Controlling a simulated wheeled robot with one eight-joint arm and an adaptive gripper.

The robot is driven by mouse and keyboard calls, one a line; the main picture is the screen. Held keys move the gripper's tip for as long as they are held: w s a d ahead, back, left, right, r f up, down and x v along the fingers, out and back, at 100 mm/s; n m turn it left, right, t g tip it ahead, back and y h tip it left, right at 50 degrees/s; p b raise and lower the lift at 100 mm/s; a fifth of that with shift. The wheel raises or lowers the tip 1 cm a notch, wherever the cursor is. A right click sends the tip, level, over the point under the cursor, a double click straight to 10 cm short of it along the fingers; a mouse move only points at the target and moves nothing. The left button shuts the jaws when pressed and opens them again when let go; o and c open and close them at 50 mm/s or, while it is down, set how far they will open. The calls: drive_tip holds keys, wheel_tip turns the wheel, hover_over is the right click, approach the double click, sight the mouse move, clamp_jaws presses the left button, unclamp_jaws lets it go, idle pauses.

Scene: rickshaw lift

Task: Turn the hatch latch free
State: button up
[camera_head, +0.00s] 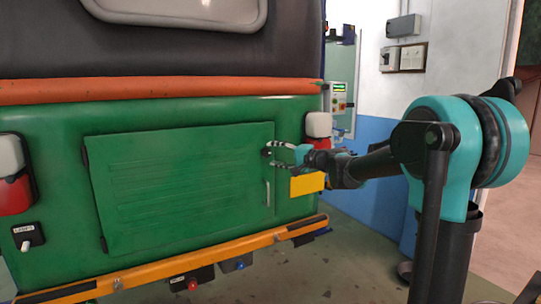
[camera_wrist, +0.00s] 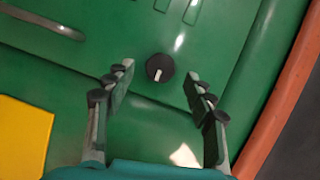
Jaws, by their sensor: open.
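The hatch latch is a round black knob (camera_wrist: 160,68) with a white pointer mark, set on the green hatch panel (camera_head: 185,190) near its edge. In the wrist view the mark points down and slightly left. In the head view the knob (camera_head: 266,152) is a small dark spot, partly hidden by my gripper (camera_head: 273,158) at the panel's upper right corner. My gripper is open. In the wrist view its two fingers (camera_wrist: 160,82) stand on either side of the knob with gaps, and no contact shows. How far the fingertips are from the panel is hard to tell.
A pale pull handle (camera_head: 267,193) is on the panel below the knob. A yellow plate (camera_head: 306,184) and a red-white lamp (camera_head: 319,128) are close to my gripper. An orange bar (camera_head: 160,90) runs above the hatch and an orange bumper (camera_head: 180,264) below.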

drive_tip(key=v, duration=0.9)
drive_tip(key=shift+s+d+f, duration=0.1)
drive_tip(key=s+d+f+n+g+h, duration=0.2)
drive_tip(key=s+f+h, duration=0.1)
drive_tip(key=s+f, duration=0.55)
drive_tip(key=s+d+f+n+g+h, duration=0.1)
drive_tip(key=s+f+h, duration=0.3)
drive_tip(key=f, duration=0.8)
drive_tip(key=s+d+f+n+g+h, duration=0.1)
drive_tip(key=s+d+f+h, duration=0.6)
drive_tip(key=s+d+f, duration=0.8)
drive_tip(key=s+f+g, duration=0.1)
drive_tip(key=s+f, duration=0.1)
drive_tip(key=s, duration=0.2)
drive_tip(key=shift+d+f+n, duration=0.2)
drive_tip(key=shift+d+n, duration=0.05)
drive_tip(key=shift+n, duration=0.15)
